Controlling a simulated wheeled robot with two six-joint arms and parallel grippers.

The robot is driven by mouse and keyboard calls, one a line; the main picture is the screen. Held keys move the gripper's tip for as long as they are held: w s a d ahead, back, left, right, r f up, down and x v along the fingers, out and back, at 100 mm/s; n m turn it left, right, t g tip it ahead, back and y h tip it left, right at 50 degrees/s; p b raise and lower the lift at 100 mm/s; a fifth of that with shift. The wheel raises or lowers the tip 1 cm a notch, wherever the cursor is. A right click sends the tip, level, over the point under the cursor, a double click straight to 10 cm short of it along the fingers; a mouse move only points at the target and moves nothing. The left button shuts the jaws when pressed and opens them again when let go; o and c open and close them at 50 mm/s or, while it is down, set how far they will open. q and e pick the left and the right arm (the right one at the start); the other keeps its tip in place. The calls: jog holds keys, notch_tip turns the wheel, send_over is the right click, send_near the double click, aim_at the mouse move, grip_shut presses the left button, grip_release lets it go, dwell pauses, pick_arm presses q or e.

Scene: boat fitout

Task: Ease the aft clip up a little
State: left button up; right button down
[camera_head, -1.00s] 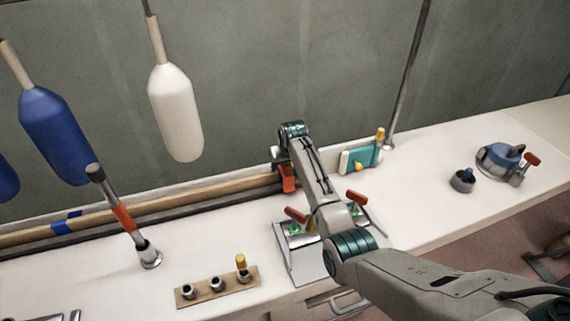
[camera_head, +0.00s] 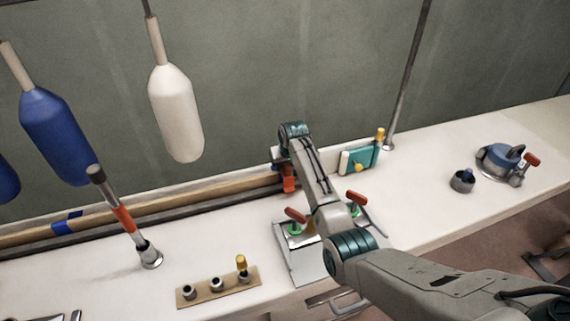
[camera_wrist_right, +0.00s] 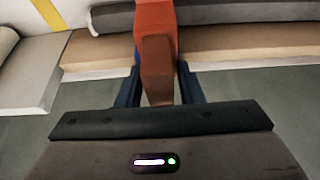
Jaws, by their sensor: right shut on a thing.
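The orange-red clip (camera_head: 289,184) stands at the right end of the long pole and rail along the back of the white counter. I take it for the aft clip. My right gripper (camera_head: 283,166) reaches down to it from above. In the right wrist view the orange clip (camera_wrist_right: 156,45) sits between the dark blue fingers of my right gripper (camera_wrist_right: 157,88), which is shut on it. The dark pole (camera_wrist_right: 225,14) runs behind the clip there. The clip's seat is hard to make out. My left gripper is out of view.
A steel box with red-handled valves (camera_head: 296,216) stands below my right arm. A teal box (camera_head: 365,160) is close on the right. An orange-banded rod (camera_head: 124,216) stands upright on the left. White (camera_head: 176,115) and blue (camera_head: 56,135) fenders hang at the back.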

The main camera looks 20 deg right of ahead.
jog(key=shift+w+r+p, duration=0.2)
jog(key=shift+r+p, duration=0.25)
jog(key=shift+r, duration=0.3)
jog(key=c, duration=1)
grip_release()
jog(key=shift+s, duration=0.15)
jog(key=shift+c, duration=0.2)
jog(key=shift+o, duration=0.7)
jog(key=shift+f, duration=0.15)
